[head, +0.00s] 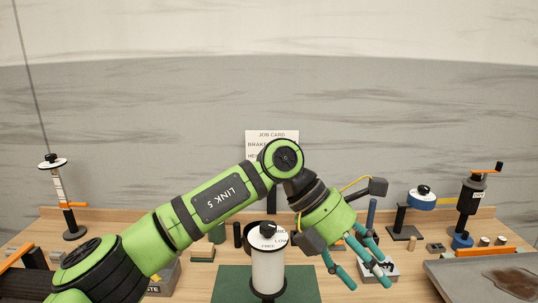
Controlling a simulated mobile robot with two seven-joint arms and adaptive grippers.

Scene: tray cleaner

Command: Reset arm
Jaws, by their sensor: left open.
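My left arm comes in from the lower left and crosses the middle of the head view. My left gripper (366,262) is at its end, right of centre, with teal fingers spread and pointing down and to the right. It is open, and I see nothing between the fingers. It hangs over the table beside a white cylinder on a stand (268,270); I cannot tell its exact height. The arm hides part of the table and of the job card behind it. My right gripper is not in view.
A grey tray (450,277) with a brown stain lies at the right. A green mat (232,283) lies at the front centre. A job card (272,136) stands behind. At the back right are a blue-rimmed disc on a stand (422,202) and a black device (471,195); a spindle stand (60,188) is at the left.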

